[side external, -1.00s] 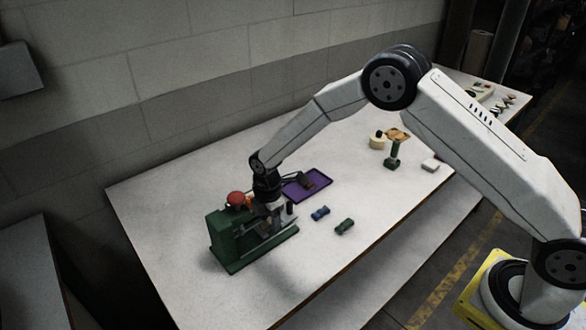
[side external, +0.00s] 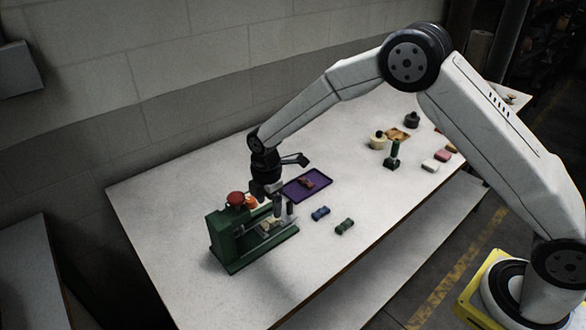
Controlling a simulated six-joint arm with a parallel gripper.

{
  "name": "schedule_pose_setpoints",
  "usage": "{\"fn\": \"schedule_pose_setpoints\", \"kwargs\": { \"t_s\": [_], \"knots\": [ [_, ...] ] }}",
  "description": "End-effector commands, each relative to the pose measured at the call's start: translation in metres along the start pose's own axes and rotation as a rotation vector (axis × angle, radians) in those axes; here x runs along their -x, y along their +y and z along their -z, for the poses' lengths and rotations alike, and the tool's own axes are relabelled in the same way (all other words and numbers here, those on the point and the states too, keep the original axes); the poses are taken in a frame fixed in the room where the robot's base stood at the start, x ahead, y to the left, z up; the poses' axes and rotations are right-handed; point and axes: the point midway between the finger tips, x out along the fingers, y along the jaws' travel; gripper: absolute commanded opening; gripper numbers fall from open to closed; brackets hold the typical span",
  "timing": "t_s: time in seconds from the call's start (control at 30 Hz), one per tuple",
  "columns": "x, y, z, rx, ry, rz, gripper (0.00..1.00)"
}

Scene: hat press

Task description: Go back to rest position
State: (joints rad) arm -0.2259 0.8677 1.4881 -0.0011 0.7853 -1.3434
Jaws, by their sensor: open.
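My gripper (side external: 276,196) hangs just above the right part of the green press (side external: 224,243), pointing down. It is open, with its dark fingers apart; whether a finger touches the press cannot be told. The press stands at the left front of the white table, with a red knob (side external: 236,198) on top and an orange part (side external: 251,202) beside it. A pale piece in the press bed is partly visible below the gripper. My arm reaches in from the right.
A purple tray (side external: 318,193) holding a small red piece lies behind the gripper. A blue piece (side external: 321,213) and a green piece (side external: 345,226) lie right of the press. A green stand (side external: 392,157) and several small items stand farther back. The front middle table is clear.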

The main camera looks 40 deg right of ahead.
Motion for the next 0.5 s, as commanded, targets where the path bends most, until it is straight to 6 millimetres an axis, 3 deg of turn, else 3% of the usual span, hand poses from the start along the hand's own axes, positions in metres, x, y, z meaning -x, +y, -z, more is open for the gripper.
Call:
{"fn": "schedule_pose_setpoints", "kwargs": {
  "t_s": [0.2,0.5],
  "knots": [
    [0.021,0.000,0.000,0.000,0.000,0.000,0.79],
    [0.025,-0.001,-0.001,-0.007,0.000,0.001,0.79]
  ]
}}
